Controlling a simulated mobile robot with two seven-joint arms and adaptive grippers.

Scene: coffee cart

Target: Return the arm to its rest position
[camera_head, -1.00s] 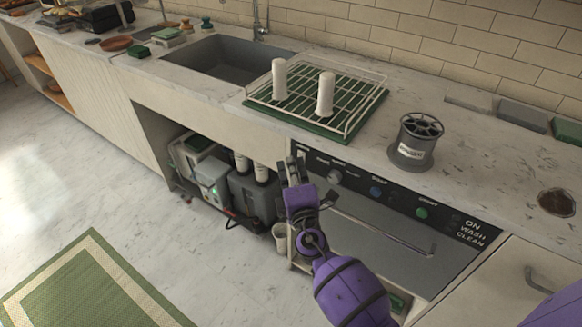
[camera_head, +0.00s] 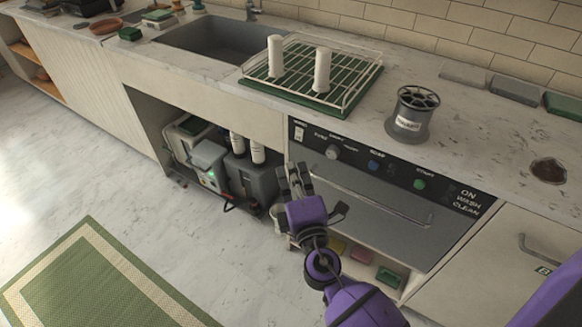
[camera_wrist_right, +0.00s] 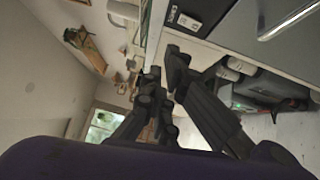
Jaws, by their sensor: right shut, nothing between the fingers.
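My right arm is purple and comes in from the bottom of the head view. Its dark right gripper (camera_head: 294,172) is shut and empty, in front of the left edge of the built-in washer (camera_head: 370,200), below its control panel. A gap between gripper and washer cannot be judged. The right wrist view shows the dark fingers of the same gripper (camera_wrist_right: 166,70) with nothing held between them. My left gripper is in neither view.
A wire rack (camera_head: 360,88) with two white bottles and a grey holder (camera_head: 411,115) stand on the counter (camera_head: 470,130). An open bay holds grey machines (camera_head: 250,180). A green rug (camera_head: 100,285) lies on the clear floor at left.

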